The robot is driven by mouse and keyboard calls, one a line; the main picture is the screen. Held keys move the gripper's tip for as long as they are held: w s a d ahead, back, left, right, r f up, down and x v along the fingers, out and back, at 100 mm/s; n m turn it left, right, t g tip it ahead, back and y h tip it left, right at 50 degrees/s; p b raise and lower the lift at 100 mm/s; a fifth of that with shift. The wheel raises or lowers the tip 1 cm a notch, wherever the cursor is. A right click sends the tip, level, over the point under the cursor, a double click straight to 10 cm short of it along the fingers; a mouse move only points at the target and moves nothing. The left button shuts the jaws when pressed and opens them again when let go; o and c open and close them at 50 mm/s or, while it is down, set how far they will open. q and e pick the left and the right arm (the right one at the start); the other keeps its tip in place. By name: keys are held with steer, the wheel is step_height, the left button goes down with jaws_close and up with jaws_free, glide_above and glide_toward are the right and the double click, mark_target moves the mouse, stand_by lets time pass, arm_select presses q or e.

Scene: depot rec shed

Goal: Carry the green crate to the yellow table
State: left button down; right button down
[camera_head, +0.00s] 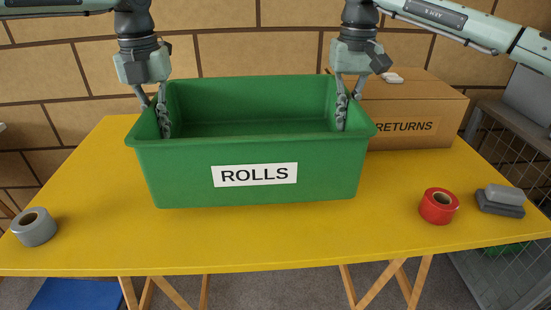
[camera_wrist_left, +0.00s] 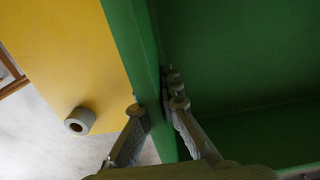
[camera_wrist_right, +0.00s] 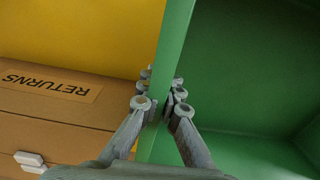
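The green crate (camera_head: 186,185), labelled ROLLS, is level over the middle of the yellow table (camera_head: 300,240). Its base looks to be on the table top or very slightly above it; I cannot tell which. The crate looks empty where I can see inside; its floor is partly hidden by the front wall. My left gripper (camera_head: 156,112) is shut on the crate's left wall, one finger inside and one outside, also in the left wrist view (camera_wrist_left: 158,108). My right gripper (camera_head: 347,108) is shut on the right wall the same way, also in the right wrist view (camera_wrist_right: 160,102).
A cardboard box (camera_head: 425,104) marked RETURNS stands close behind the crate's right side. Red tape (camera_head: 439,206) and a grey block on a dark one (camera_head: 500,200) lie on the right. Grey tape (camera_head: 33,227) lies at the left front. The front strip of table is clear.

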mark_target(154, 105)
arm_select(q)
steer(key=shift+a+f, duration=0.15)
steer(key=shift+f, duration=0.05)
arm_select(e)
steer(key=shift+d+f, duration=0.15)
